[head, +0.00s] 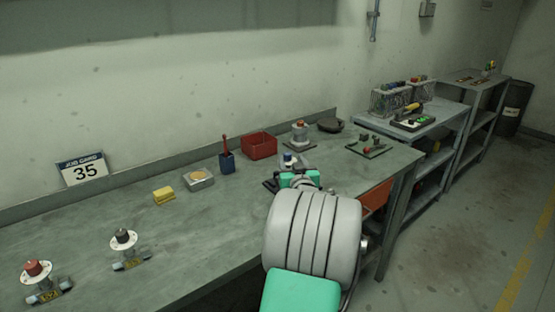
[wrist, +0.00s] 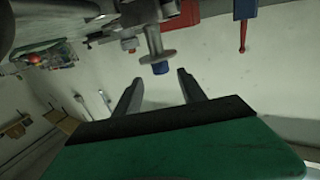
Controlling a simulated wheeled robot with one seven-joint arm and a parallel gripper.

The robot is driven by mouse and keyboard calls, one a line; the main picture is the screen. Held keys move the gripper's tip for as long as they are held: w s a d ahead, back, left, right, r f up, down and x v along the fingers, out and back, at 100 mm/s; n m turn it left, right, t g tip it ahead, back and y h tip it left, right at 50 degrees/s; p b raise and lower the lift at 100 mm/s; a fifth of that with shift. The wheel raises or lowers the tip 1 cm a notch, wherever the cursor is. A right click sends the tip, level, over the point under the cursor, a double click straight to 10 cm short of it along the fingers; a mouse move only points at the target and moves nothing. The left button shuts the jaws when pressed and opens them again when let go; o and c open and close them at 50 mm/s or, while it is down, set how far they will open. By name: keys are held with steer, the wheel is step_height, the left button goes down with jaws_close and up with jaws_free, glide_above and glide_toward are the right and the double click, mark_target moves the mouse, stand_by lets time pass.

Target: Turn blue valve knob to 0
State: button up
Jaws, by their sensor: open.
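The blue valve knob (wrist: 160,68) shows in the wrist view, small and below a pale round dial (wrist: 156,56) in that upside-down picture. In the head view the valve with the blue knob (head: 288,158) stands on the bench just beyond my gripper, partly hidden by it. My gripper (wrist: 160,78) is open and empty. Its two fingers point at the knob, which lies between their tips in the picture and looks slightly beyond them. I see no contact. The dial's numbers and the knob's setting are too small to read.
Other valves have a red knob (head: 33,267), a dark knob (head: 123,235) and an orange-red knob (head: 299,125). A job card (head: 82,169) reads 35.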

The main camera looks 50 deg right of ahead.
steer(key=shift+w+f, duration=0.25)
steer(key=shift+f, duration=0.15)
steer(key=shift+w+d+r, duration=0.1)
steer(key=shift+w+d, duration=0.15)
steer(key=shift+w, duration=0.1)
steer(key=p+x, duration=0.1)
steer(key=x, duration=0.6)
steer(key=shift+s, duration=0.1)
jaws_close()
